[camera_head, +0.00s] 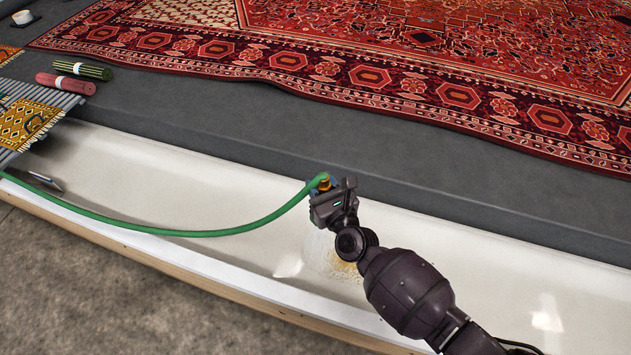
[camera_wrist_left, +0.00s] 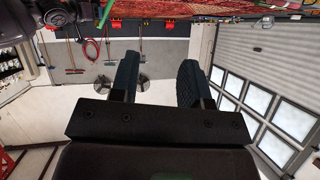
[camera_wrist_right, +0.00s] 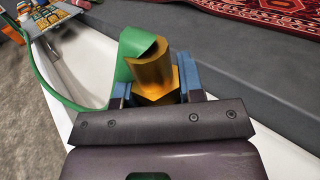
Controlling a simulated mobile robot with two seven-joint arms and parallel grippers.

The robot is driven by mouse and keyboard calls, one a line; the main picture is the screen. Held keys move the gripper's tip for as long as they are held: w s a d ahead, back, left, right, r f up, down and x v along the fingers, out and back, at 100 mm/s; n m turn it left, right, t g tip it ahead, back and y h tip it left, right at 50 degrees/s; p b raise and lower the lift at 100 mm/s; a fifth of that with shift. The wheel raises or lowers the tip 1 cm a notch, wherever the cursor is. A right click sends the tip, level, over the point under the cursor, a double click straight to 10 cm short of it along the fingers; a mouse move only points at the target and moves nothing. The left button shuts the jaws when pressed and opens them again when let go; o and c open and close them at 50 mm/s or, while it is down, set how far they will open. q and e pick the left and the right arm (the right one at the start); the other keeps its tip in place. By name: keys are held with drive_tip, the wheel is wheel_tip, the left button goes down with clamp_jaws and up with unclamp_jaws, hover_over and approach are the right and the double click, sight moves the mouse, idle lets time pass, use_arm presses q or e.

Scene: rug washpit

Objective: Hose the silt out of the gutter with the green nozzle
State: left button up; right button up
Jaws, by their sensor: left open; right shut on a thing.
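My right gripper (camera_head: 325,187) is shut on the nozzle (camera_wrist_right: 152,77), whose brass-coloured hex fitting shows between the blue finger pads in the right wrist view. A green hose (camera_head: 215,233) runs from it to the left along the gutter. The white gutter (camera_head: 130,165) crosses the head view below the grey slab. A pale yellowish patch of silt (camera_head: 345,264) lies on the gutter floor just below my right gripper, partly hidden by my arm. A clear, whitish spray seems to show there. My left gripper (camera_wrist_left: 160,85) is open and empty in the left wrist view.
A large red patterned rug (camera_head: 400,95) lies on the grey slab (camera_head: 200,115). A slatted rack with small rugs (camera_head: 25,122) overhangs the gutter's left end.

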drive_tip(key=shift+s+d+r, duration=0.1)
drive_tip(key=shift+s+d, duration=0.1)
drive_tip(key=shift+d, duration=0.45)
drive_tip(key=shift+s+d, duration=0.15)
drive_tip(key=shift+d, duration=0.5)
use_arm(q)
drive_tip(key=shift+d+r+m+g+p, duration=0.35)
drive_tip(key=shift+g+p, duration=0.65)
drive_tip(key=shift+p, duration=1.3)
use_arm(e)
drive_tip(key=s+d+r, duration=0.2)
drive_tip(key=d, duration=0.7)
drive_tip(key=s+d+r, duration=0.1)
drive_tip(key=s+d, duration=0.2)
drive_tip(key=d, duration=0.6)
drive_tip(key=shift+r, duration=0.4)
idle(0.6)
use_arm(q)
drive_tip(key=shift+s+f, duration=0.1)
use_arm(e)
drive_tip(key=shift+s, duration=0.25)
idle(0.3)
